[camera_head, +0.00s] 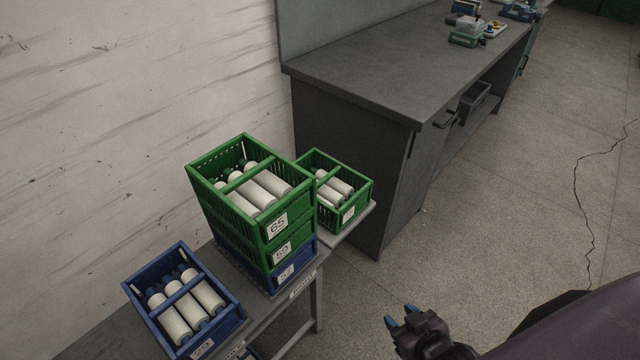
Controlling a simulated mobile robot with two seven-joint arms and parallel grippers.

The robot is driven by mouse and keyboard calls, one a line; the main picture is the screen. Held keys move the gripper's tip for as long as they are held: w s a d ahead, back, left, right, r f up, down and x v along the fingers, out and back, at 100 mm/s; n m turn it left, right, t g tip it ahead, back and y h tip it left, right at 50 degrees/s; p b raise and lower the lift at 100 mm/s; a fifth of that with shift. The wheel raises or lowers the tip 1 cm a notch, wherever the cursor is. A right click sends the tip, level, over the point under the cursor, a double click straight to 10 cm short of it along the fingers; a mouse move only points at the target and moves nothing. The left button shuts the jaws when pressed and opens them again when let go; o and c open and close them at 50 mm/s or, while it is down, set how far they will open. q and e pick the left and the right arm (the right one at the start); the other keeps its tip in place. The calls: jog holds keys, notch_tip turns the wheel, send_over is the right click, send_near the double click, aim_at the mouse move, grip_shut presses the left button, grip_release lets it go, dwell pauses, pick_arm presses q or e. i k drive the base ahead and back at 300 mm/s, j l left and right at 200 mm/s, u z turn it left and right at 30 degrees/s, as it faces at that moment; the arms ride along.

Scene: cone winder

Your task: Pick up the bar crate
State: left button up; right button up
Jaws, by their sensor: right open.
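Several open crates with white cones or spools stand along the wall, and each top one shows a bar across it. A green crate labelled 65 (275,228) tops a stack, above a green crate labelled 59 (283,252) and a blue crate (286,274). A separate blue crate (207,346) sits at the lower left, and a smaller green crate (347,213) sits behind the stack to the right. I cannot tell which is the bar crate. My right gripper (401,316) is open and empty, low and right of the crates, apart from them. My left gripper is not in view.
The crates rest on a narrow grey bench (262,312) against the pale wall (130,120). A long dark workbench (385,75) with small items stands behind them. The speckled floor (500,220) on the right is clear, with a dark crack or cable on it.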

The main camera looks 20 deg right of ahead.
aim_at(338, 203)
jog(key=i+l+u, duration=0.1)
jog(key=l, duration=0.45)
jog(key=i+l+u, duration=0.15)
jog(key=l, duration=0.45)
jog(key=l+u, duration=0.1)
jog(key=l, duration=0.45)
jog(key=i+l, duration=0.1)
jog(key=l, duration=1.05)
jog(key=i+l, duration=0.15)
jog(key=l, duration=0.45)
jog(key=u, duration=0.05)
